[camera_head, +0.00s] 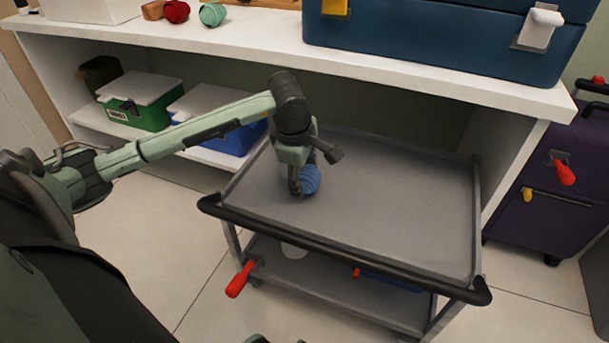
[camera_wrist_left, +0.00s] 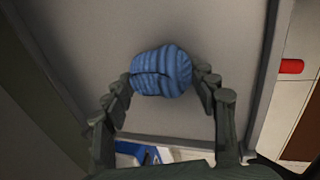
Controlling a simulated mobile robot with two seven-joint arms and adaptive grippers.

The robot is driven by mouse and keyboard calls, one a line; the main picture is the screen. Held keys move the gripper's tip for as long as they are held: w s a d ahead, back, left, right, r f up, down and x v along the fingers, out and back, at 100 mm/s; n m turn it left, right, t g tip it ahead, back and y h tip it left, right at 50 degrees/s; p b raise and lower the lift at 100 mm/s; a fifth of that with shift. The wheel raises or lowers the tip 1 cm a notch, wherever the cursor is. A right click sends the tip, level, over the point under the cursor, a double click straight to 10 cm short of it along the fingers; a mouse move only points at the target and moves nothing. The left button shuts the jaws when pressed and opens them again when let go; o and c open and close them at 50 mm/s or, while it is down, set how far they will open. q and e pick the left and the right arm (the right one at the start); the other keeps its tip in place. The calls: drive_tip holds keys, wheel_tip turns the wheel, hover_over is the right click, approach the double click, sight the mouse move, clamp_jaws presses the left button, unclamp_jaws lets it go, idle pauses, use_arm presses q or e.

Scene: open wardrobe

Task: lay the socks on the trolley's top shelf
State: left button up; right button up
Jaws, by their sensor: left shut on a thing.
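The socks are a blue ribbed bundle (camera_head: 310,180) at the trolley's top shelf, near its left front part. They also show in the left wrist view (camera_wrist_left: 162,71). My left gripper (camera_head: 302,184) points down over the shelf and is shut on the socks, with a finger on each side of them in the left wrist view (camera_wrist_left: 165,82). I cannot tell whether the socks touch the shelf. The trolley's top shelf (camera_head: 400,205) is grey, with a low rim and a black handle bar at the front.
A white bench (camera_head: 200,45) stands behind the trolley, with a blue case (camera_head: 440,35) and red and green yarn balls on it. Green (camera_head: 140,103) and blue boxes sit below. A purple suitcase (camera_head: 560,190) stands at right. The rest of the top shelf is clear.

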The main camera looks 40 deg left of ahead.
use_arm(q)
drive_tip(key=shift+f, duration=0.15)
drive_tip(key=o, duration=1.1)
